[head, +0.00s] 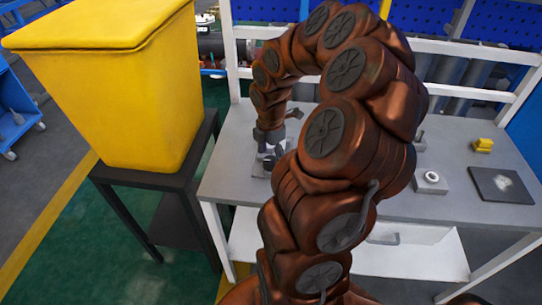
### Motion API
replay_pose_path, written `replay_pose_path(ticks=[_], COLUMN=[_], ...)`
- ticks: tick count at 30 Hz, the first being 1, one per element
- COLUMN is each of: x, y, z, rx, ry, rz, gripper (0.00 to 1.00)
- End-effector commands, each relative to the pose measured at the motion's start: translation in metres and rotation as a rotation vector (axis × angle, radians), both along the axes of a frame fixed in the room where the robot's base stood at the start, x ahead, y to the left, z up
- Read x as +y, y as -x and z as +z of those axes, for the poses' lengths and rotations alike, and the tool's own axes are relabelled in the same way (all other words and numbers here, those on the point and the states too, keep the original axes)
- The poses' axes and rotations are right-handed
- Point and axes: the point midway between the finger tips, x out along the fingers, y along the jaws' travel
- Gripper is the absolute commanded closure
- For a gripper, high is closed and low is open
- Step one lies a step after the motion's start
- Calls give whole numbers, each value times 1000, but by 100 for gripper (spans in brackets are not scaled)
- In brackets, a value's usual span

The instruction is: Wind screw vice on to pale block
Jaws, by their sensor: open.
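My gripper (270,148) points down over the left part of the grey workbench (236,183). It is small in the head view and its fingertips are hard to make out. A small grey metal fixture (259,170), perhaps the screw vice, sits on the bench right under and around the fingers. My arm and gripper hide much of it. I cannot make out a pale block between its jaws, and I cannot tell whether the fingers touch anything.
A yellow bin (115,95) on a dark stand is left of the bench. On the bench's right are a grey block with a round top (431,180), a yellow piece (483,145) and a dark plate (502,186). My arm hides the bench's middle.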

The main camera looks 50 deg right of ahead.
Motion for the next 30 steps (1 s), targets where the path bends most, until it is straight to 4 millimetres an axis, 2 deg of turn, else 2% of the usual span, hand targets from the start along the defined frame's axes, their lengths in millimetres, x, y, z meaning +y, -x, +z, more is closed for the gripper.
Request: replay_pose_path(ticks=[6,17,30], x=[0,1,1], y=[1,0,0], z=[-14,-17,-17], rx=[3,1,1], ry=[-2,-2,-2], rz=[1,1,1], gripper=[27,28,74])
